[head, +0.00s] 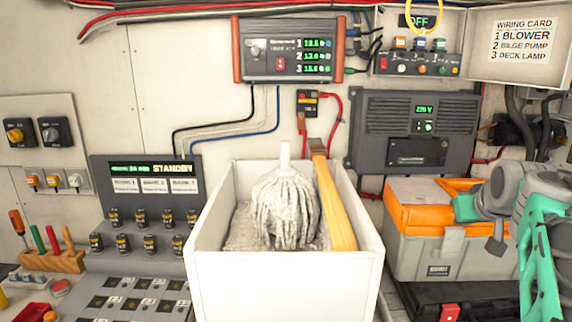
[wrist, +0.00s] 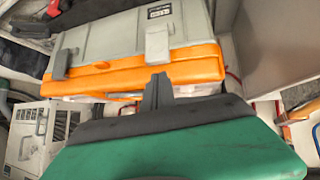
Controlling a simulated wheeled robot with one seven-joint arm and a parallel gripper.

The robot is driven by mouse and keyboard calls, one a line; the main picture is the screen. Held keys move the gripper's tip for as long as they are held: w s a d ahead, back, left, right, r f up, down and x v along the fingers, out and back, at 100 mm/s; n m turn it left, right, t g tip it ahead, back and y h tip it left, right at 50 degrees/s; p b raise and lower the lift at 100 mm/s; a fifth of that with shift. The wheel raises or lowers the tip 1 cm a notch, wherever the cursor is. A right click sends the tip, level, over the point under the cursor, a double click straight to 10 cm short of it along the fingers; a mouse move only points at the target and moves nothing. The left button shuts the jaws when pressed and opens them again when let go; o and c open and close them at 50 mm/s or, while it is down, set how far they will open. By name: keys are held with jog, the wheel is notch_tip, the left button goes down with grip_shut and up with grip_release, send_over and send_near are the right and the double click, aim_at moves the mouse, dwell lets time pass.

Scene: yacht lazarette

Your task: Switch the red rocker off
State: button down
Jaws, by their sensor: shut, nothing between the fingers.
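A small red rocker (head: 384,62) sits at the left end of a dark switch panel (head: 415,63) at the upper right, under a display reading OFF (head: 419,21). Another red switch (head: 280,64) is on the front of the box with green number readouts (head: 288,50), to its left. I cannot tell which red one is meant, nor how either is tilted. My gripper (wrist: 158,82) is shut and empty in the wrist view, in front of the orange and grey toolbox. Neither red switch can be made out in the wrist view. In the head view my arm is at the right, below the panels.
A white bin (head: 285,285) with a mop head (head: 285,205) and a wooden handle (head: 335,205) stands at centre front. The toolbox (head: 430,250) is right of it. A charger-like box (head: 415,125) and loose cables hang on the wall. A sloped console (head: 145,175) is at left.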

jog(key=s+a+f+m+g+y, duration=0.1)
jog(key=s+a+f+g, duration=0.1)
jog(key=s+a+f, duration=0.5)
jog(key=s+a+f+m+g, duration=0.1)
jog(key=s+a+f+g, duration=0.15)
jog(key=s+f, duration=0.45)
jog(key=s+a+f+g+y, duration=0.15)
jog(key=s+a+f, duration=0.25)
jog(key=f, duration=0.6)
jog(key=s+a+n, duration=0.1)
jog(key=a+n, duration=0.2)
jog(key=a, duration=0.8)
jog(key=shift+s+a+r+n, duration=0.15)
jog(key=shift+s+r+n, duration=0.15)
jog(key=shift+r, duration=0.05)
